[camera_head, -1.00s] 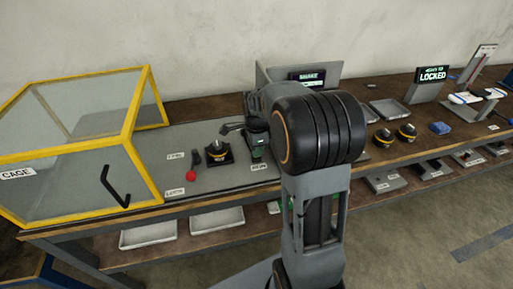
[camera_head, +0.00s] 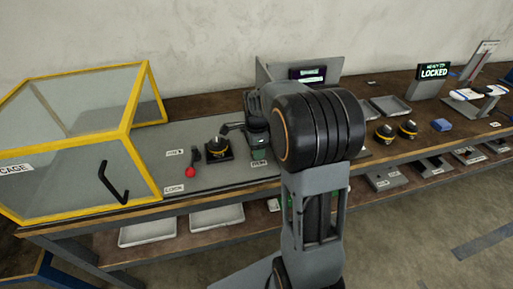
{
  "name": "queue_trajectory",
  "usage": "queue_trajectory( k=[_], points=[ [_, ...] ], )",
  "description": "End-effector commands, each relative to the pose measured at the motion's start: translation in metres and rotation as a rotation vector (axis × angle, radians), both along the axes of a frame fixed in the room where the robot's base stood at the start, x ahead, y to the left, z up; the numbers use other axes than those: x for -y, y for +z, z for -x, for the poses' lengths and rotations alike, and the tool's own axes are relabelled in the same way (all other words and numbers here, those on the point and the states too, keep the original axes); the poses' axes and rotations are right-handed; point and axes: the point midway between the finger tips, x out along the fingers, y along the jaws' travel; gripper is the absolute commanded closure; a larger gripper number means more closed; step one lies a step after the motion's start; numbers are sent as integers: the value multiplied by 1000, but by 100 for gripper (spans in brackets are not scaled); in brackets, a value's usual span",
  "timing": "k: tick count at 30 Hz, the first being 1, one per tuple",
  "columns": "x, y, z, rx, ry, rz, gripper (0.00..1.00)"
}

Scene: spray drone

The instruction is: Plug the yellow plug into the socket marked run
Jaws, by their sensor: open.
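A label that seems to read RUN (camera_head: 259,163) lies to the right, below my dark wrist part. A socket by that label cannot be made out clearly; my arm covers much of that area.
A lever with a red knob (camera_head: 190,172) stands left of the base. A yellow-framed clear cage (camera_head: 131,120) fills the left. A lit screen (camera_head: 308,75) is behind my arm. Two more yellow-banded black pieces (camera_head: 395,132) and a LOCKED sign (camera_head: 433,71) are to the right.

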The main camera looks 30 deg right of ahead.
Motion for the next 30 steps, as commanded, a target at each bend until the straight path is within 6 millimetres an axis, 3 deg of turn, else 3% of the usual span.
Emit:
queue_trajectory(
  k=[8, 24, 30],
  points=[
    [0, 8, 0, 2, 0, 0, 51],
    [0, 108, 0, 3, 0, 1, 51],
    [0, 130, 0, 1, 0, 0, 51]
  ],
)
